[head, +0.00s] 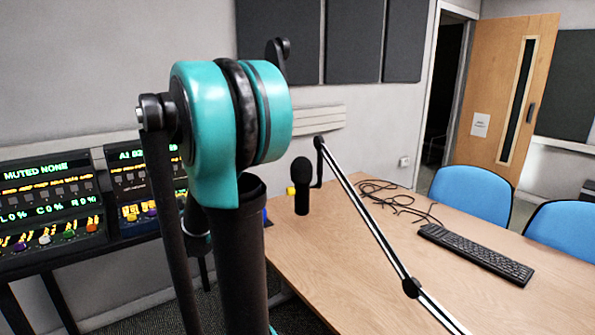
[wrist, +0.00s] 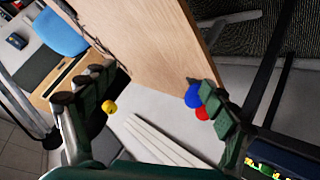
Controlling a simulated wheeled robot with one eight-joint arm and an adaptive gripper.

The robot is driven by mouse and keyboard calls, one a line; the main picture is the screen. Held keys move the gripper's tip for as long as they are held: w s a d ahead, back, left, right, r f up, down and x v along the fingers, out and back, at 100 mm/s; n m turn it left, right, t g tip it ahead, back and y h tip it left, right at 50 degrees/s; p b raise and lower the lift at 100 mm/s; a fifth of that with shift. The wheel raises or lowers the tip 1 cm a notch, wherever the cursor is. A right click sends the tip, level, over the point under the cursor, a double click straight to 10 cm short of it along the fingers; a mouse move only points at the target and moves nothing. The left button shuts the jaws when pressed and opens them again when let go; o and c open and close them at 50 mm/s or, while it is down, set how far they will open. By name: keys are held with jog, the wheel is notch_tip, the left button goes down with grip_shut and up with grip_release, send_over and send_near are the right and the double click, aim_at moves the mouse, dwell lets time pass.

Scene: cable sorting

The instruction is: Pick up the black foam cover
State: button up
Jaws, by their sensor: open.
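A black foam cover (head: 301,170) shows in the head view as a rounded dark top on an upright black microphone (head: 302,207) by the far left edge of the wooden table. The lower end of a boom arm is close to its right. In the wrist view my gripper (wrist: 150,78) is open, with its green, segmented fingers wide apart and nothing between the tips. Dark shapes lie behind the left finger there, and I cannot tell whether the black cover is among them. In the head view my arm hides the gripper.
A yellow piece (head: 291,190) is beside the microphone; blue (wrist: 193,96) and red (wrist: 202,113) balls show by my right finger. A boom arm (head: 375,225) slants across the table (head: 350,285). A cable (head: 395,195), keyboard (head: 475,254) and blue chairs (head: 472,190) are at right.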

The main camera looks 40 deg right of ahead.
aim_at(293, 171)
jog(key=w+d+r+m+g+h, duration=0.2)
jog(key=w+d+r+m+h, duration=0.25)
jog(key=r, duration=0.25)
jog(key=w+d+r+m+g+h, duration=0.1)
jog(key=w+d+r+m+h, duration=0.25)
jog(key=d+r, duration=0.25)
jog(key=shift+m, duration=0.4)
jog(key=d, duration=0.3)
jog(key=s+d, duration=0.1)
jog(key=d, duration=0.7)
jog(key=shift+s+d+r, duration=0.25)
jog(key=shift+s+r, duration=0.05)
jog(key=shift+s, duration=0.05)
jog(key=shift+s+d, duration=0.2)
jog(key=shift+d, duration=0.8)
jog(key=shift+s+d, duration=0.15)
jog(key=shift+d, duration=0.85)
jog(key=shift+s+d, duration=0.2)
jog(key=shift+d, duration=0.8)
jog(key=c, duration=0.9)
